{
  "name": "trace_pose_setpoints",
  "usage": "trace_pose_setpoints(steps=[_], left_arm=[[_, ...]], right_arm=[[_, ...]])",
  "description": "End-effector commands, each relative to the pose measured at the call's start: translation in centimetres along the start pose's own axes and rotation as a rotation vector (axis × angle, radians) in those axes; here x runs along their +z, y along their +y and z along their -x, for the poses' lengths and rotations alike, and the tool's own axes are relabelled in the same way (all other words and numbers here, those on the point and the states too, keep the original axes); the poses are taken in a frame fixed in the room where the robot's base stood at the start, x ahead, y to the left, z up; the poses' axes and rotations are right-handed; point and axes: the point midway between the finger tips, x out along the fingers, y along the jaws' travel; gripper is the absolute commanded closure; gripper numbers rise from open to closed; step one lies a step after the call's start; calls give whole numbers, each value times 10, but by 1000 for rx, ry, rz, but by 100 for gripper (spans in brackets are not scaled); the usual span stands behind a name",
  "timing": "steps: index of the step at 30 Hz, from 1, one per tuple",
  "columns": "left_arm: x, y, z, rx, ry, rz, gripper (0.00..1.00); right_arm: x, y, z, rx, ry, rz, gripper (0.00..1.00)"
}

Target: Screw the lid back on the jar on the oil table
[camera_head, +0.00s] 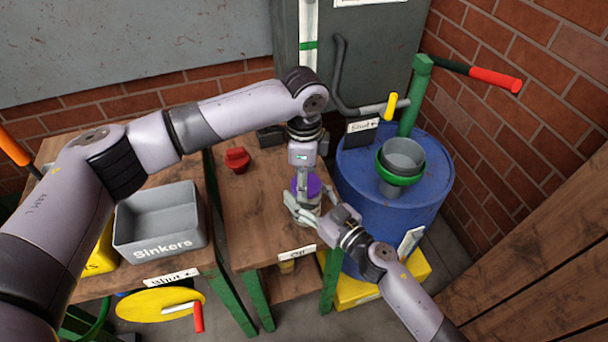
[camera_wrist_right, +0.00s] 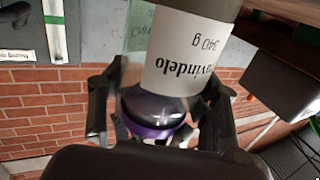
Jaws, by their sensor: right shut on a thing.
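The jar (camera_head: 309,217) stands on the oil table (camera_head: 262,205), a wooden table with an "Oil" sign on its front edge. Its purple lid (camera_head: 313,185) sits at its top; whether it is threaded on cannot be told. My right gripper (camera_head: 301,207) comes in from the lower right and is shut on the jar. In the right wrist view the jar (camera_wrist_right: 185,65) shows upside down with a white "340 g" label, and the purple lid (camera_wrist_right: 152,131) is at the bottom. My left gripper (camera_head: 303,182) points down at the lid from above; its fingers' opening is unclear.
A red object (camera_head: 237,160) lies on the oil table's back left. A blue barrel (camera_head: 385,215) with a grey cup (camera_head: 402,157) stands close on the right. A grey "Sinkers" bin (camera_head: 160,243) is on the left table. The oil table's front left is clear.

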Motion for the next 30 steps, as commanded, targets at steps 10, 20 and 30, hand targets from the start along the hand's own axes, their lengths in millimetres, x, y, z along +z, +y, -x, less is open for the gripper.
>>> trace_pose_setpoints(steps=[10, 20, 30], left_arm=[[-1, -1, -1, 0, 2, -214, 52], [-2, -4, -1, -1, 4, -821, 52], [-5, -6, -1, -2, 4, -1460, 52]], right_arm=[[0, 0, 0, 0, -1, 0, 100], [0, 0, 0, 1, -1, 0, 100], [1, 0, 0, 1, -1, 0, 100]])
